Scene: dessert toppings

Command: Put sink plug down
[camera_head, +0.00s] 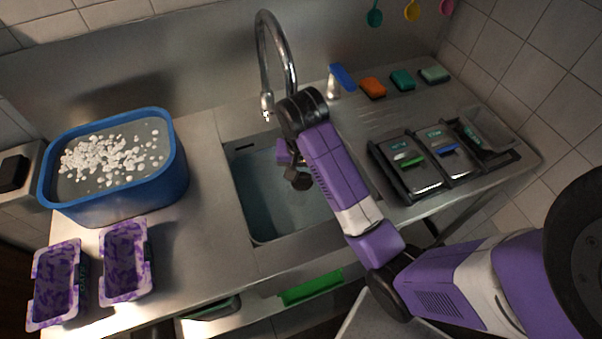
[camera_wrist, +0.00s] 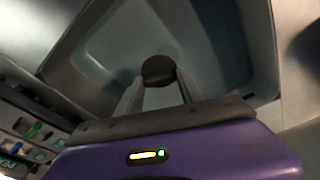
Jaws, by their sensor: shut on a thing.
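The sink plug (camera_wrist: 158,70) is a dark round piece between my fingertips in the wrist view. My gripper (camera_wrist: 157,84) is shut on it and holds it over the sink basin. In the head view my gripper (camera_head: 298,180) hangs over the sink basin (camera_head: 262,215), below the tap, and my arm hides the basin's right side. The plug cannot be told apart clearly from the dark gripper parts there. The gap between the plug and the basin floor cannot be judged.
A tall curved tap (camera_head: 262,60) stands behind the sink. A blue tub (camera_head: 160,180) of water with white pieces and two purple trays (camera_head: 143,278) are on the left. Lidded containers (camera_head: 420,190) stand on the right. Sponges (camera_head: 373,87) and a spray bottle (camera_head: 340,78) line the back.

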